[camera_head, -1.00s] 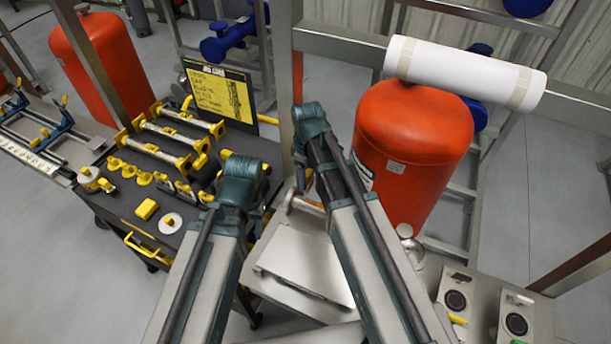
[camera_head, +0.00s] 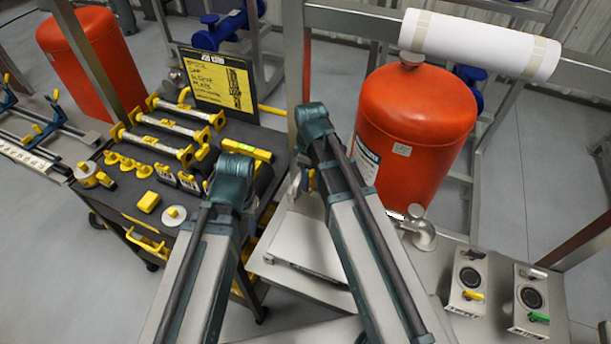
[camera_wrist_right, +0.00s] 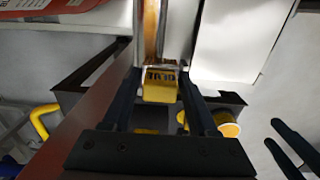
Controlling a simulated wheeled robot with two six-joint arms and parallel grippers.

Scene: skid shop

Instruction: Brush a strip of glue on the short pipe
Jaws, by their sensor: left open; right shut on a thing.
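My right gripper (camera_wrist_right: 165,95) is shut on a yellow block marked GLUE, the glue brush (camera_wrist_right: 160,88). A brown, wood-like strip runs up from behind the block in the right wrist view. In the head view, my right wrist is near the middle and hides its jaws and the brush. My left gripper (camera_head: 258,182) is at the right edge of the dark cart, jaws mostly hidden behind the wrist. Several grey pipes with yellow ends lie in a row on the cart, such as one pipe (camera_head: 157,147). I cannot tell which is the short pipe.
The cart (camera_head: 120,205) also bears yellow knobs and a yellow-and-black sign (camera_head: 222,82). A red tank (camera_head: 415,130) stands right of my right arm, with a white roll (camera_head: 480,45) above it. Two switch boxes (camera_head: 468,280) sit at lower right. Dark prongs show at the right wrist view's edge.

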